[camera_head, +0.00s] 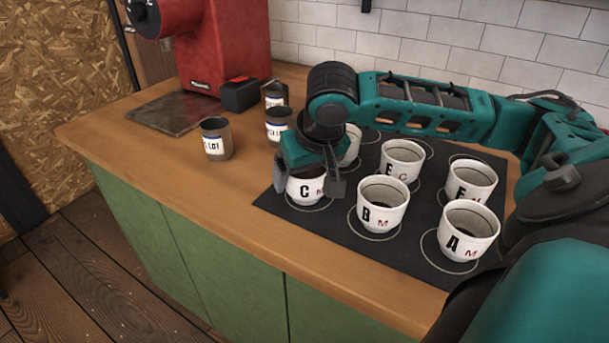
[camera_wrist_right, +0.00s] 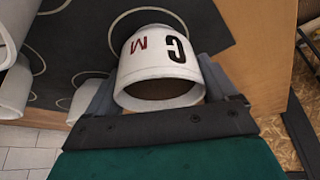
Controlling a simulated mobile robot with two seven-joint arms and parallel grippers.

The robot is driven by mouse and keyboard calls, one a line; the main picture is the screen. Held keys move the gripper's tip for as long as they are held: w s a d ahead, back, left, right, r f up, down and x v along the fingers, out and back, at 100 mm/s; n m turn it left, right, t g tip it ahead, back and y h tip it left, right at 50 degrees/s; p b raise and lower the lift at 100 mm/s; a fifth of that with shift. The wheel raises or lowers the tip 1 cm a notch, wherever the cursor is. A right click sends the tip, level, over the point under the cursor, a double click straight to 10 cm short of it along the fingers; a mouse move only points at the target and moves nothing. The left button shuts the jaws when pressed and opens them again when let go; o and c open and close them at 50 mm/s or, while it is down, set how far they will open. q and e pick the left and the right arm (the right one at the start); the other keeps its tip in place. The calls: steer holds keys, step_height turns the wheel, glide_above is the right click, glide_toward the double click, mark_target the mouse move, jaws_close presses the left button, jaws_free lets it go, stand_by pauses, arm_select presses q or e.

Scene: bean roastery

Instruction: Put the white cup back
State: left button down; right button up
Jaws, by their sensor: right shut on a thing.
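The white cup marked C and M (camera_head: 305,190) is at the front left of the dark mat (camera_head: 345,237). My right gripper (camera_head: 309,180) comes down over it, with one finger on each side, and is shut on it. The cup also shows between the fingers in the right wrist view (camera_wrist_right: 158,62). It is over or on a thin ring drawn on the mat; I cannot tell whether its base touches. My left gripper is not in view.
White cups B (camera_head: 381,207), A (camera_head: 466,233), E (camera_head: 401,164) and F (camera_head: 470,182) stand on rings close by; another is partly hidden behind my gripper. Grey labelled tins (camera_head: 216,140) and a red machine (camera_head: 222,45) are left. The wooden counter front (camera_head: 215,205) is clear.

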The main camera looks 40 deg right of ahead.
steer(key=shift+r, duration=0.1)
steer(key=o, duration=1.2)
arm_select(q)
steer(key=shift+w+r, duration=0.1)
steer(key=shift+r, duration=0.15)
arm_select(e)
steer(key=shift+o, duration=0.2)
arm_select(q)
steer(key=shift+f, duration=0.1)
arm_select(e)
steer(key=p+v, duration=0.3)
steer(key=v, duration=0.8)
steer(key=shift+r+p, duration=0.2)
steer(key=shift+p, duration=0.1)
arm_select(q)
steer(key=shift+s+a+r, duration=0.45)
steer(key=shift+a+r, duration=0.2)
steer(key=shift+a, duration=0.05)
arm_select(e)
steer(key=shift+s+a+r, duration=0.1)
steer(key=shift+s+r, duration=0.05)
steer(key=shift+r, duration=0.15)
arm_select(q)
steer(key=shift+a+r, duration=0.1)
